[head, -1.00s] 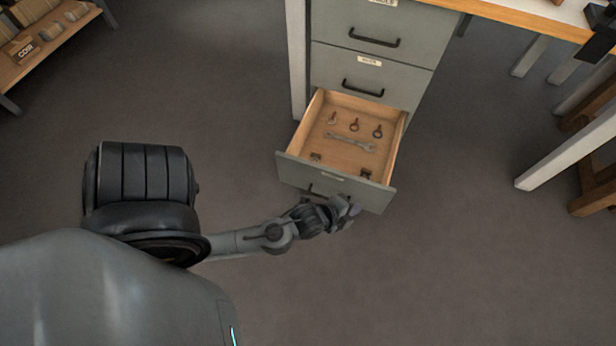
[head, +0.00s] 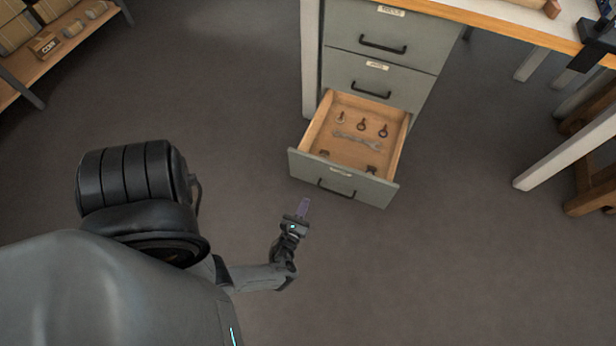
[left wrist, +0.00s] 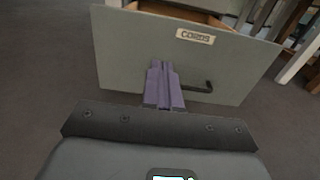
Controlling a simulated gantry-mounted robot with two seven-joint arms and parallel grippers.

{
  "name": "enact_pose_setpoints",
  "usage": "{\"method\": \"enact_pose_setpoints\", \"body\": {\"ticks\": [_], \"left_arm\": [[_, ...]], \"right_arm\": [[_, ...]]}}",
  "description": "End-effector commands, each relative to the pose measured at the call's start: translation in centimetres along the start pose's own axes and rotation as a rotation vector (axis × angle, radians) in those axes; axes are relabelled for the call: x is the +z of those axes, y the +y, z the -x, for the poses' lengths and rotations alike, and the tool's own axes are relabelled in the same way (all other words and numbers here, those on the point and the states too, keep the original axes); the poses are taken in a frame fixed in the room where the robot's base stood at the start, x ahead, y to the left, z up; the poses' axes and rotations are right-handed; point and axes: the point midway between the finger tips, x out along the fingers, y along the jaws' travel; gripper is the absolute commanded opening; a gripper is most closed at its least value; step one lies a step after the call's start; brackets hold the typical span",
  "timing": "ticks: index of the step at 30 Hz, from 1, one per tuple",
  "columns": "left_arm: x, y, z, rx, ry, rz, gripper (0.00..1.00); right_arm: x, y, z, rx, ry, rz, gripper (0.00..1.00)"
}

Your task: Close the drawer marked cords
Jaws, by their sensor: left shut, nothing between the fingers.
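The bottom drawer (head: 360,186) of the grey cabinet stands pulled out, with its wooden inside showing in the head view. Its front (left wrist: 190,65) fills much of the left wrist view, with a label reading CORDS and a black handle. The handle also shows low on the front in the head view (head: 336,188). My left gripper (head: 303,208) is shut and empty, apart from the drawer front, to its lower left in the head view. In the left wrist view its purple fingers (left wrist: 163,85) point at the front, left of the handle's visible end. My right gripper is not in view.
The drawer holds a wrench (head: 357,137), several eye bolts and small dark pieces. Two closed drawers (head: 370,85) sit above. A workbench (head: 520,28) stands at upper right, a shelf with boxes (head: 60,55) at upper left. The floor around my gripper is clear.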

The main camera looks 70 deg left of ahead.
Motion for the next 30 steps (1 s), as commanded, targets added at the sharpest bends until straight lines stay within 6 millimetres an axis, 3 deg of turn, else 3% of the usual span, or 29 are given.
{"method": "enact_pose_setpoints", "body": {"ticks": [8, 21, 30], "left_arm": [[-0.1, -0.1, -3.7, -0.001, -0.008, 0.004, 0.00], [-0.1, -0.2, -11.4, -0.001, -0.007, 0.006, 0.00], [0.1, -0.1, -13.8, -0.002, -0.004, 0.004, 0.00]], "right_arm": [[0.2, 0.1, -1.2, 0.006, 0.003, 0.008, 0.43], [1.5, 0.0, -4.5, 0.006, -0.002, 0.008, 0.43], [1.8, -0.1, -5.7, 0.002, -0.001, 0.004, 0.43]]}}
